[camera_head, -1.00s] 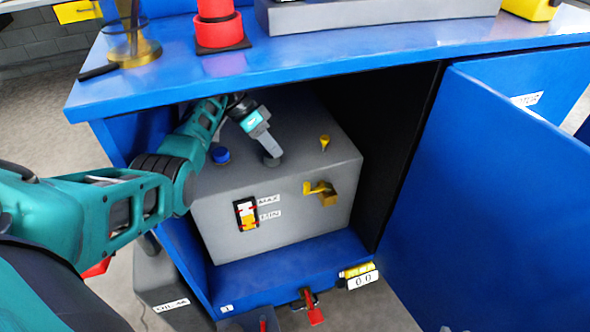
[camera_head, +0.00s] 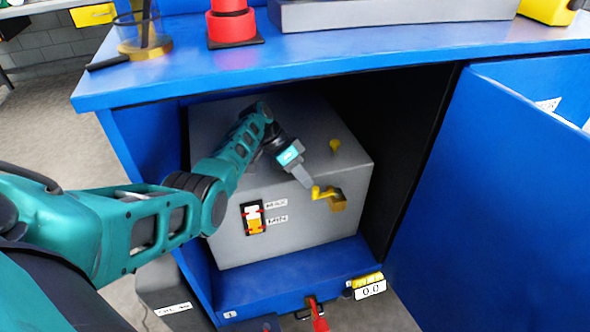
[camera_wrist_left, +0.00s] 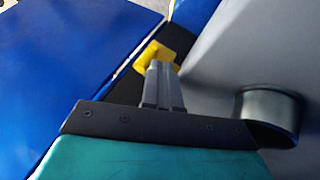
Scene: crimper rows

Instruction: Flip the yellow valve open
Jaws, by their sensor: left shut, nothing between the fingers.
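The yellow valve (camera_head: 336,199) sits on the front face of a grey box (camera_head: 240,175) inside the blue cabinet, near the box's right side. Its lever end points left in the head view. My left gripper (camera_head: 308,184) is shut and empty, with its fingertips just up and left of the lever. In the left wrist view the shut fingers (camera_wrist_left: 161,72) point at the yellow valve (camera_wrist_left: 165,52) and overlap part of it. I cannot tell whether they touch. My right gripper is not in view.
A yellow knob (camera_head: 334,145) stands on the box top. The blue cabinet door (camera_head: 500,200) stands open at the right. The blue worktop (camera_head: 330,58) overhangs the box. A red-handled valve (camera_head: 318,318) is below.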

